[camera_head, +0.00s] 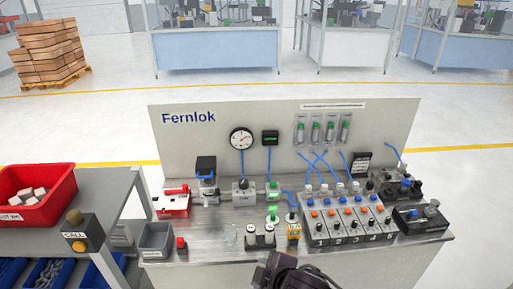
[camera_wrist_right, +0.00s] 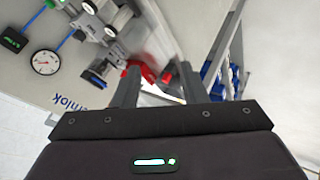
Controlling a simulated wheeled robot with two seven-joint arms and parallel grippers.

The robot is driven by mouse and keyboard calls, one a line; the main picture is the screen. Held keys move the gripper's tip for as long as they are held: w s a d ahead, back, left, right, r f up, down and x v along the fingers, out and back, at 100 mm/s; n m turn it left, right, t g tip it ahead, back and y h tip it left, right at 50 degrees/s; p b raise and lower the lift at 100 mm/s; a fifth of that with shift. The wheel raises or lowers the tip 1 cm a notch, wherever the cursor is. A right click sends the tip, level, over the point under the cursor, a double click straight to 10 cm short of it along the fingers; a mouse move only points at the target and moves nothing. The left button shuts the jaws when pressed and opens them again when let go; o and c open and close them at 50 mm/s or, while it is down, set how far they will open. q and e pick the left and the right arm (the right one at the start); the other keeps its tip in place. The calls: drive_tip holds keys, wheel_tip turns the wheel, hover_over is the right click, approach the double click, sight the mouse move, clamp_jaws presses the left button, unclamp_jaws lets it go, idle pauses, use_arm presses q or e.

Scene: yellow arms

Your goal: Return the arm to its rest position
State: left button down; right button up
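My right gripper (camera_wrist_right: 159,70) shows in the right wrist view with its two dark fingers apart. I see nothing held between them; the red parts beyond look farther off. In the head view, a dark part of my arm (camera_head: 288,272) enters at the bottom centre, in front of the bench's near edge. It seems to be the right one, and its fingers cannot be made out there. My left arm and gripper are not in view.
The Fernlok bench (camera_head: 215,262) carries a gauge (camera_head: 241,139), a red clamp-like device (camera_head: 172,203), a grey bin (camera_head: 156,238) and a row of numbered valve modules (camera_head: 345,222). A red crate (camera_head: 38,212) stands on a side shelf at left, near a call button (camera_head: 77,240).

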drive_tip(key=s+d+f+m+g+h, duration=0.1)
drive_tip(key=s+d+m+g+h, duration=0.1)
drive_tip(key=s+d+m, duration=0.6)
drive_tip(key=s+d+f+m+g+h, duration=0.2)
drive_tip(key=s+d+m, duration=0.3)
drive_tip(key=d, duration=0.5)
wheel_tip(320, 180, down, 33)
drive_tip(key=s+g+b, duration=0.2)
drive_tip(key=s+b, duration=0.1)
drive_tip(key=s+d+f+b, duration=0.1)
drive_tip(key=s+d+f, duration=0.1)
drive_tip(key=s+f, duration=0.7)
drive_tip(key=s+d+f+b, duration=0.1)
drive_tip(key=s+f, duration=0.8)
drive_tip(key=f, duration=0.2)
drive_tip(key=shift+s+d+f+g, duration=0.15)
drive_tip(key=shift+s+d+g, duration=0.2)
drive_tip(key=shift+s+g, duration=0.05)
